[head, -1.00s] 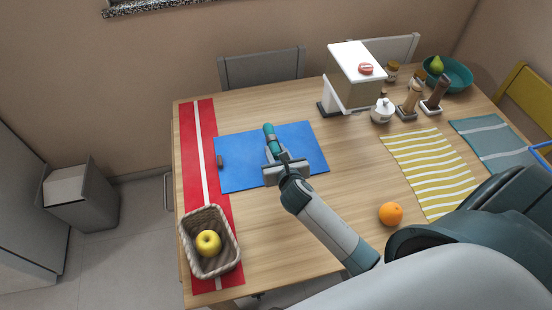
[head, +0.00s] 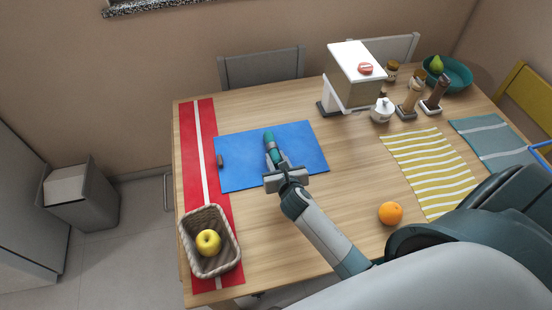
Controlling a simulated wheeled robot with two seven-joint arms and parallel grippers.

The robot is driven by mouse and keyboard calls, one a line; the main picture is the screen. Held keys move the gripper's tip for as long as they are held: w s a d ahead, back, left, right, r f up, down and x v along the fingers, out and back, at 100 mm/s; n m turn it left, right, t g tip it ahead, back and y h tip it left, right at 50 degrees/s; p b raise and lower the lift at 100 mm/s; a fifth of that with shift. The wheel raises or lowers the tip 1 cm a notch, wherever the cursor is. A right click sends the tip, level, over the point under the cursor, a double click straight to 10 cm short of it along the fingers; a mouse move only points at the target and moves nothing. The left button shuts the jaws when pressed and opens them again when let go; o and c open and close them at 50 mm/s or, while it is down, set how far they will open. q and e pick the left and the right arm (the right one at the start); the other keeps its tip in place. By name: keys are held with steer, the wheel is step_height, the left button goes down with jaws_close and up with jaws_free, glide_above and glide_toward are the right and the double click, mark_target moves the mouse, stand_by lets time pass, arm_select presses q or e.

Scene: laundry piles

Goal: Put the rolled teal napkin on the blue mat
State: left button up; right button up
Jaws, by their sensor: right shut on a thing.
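The blue mat (head: 310,150) lies flat on the wooden table, left of the middle. The rolled teal napkin (head: 270,142) is at the tip of my right gripper (head: 274,157), over the blue mat. My right gripper is shut on the napkin, with the arm coming in from the lower right. I cannot tell whether the napkin touches the mat or is held just above it. The gripper's fingers hide part of the napkin. My left gripper is not in view.
A small brown object (head: 220,161) lies at the mat's left edge. A red runner (head: 190,140) with a basket (head: 228,262) holding a yellow apple (head: 208,242) is at left. An orange (head: 391,213) and a yellow striped cloth (head: 430,170) are at right.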

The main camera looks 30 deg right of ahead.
steer(key=o, duration=1)
steer(key=shift+o, duration=0.2)
steer(key=shift+r, duration=0.1)
steer(key=b+v, duration=0.1)
steer(key=v, duration=1.1)
steer(key=shift+a, duration=0.1)
steer(key=shift+r, duration=0.1)
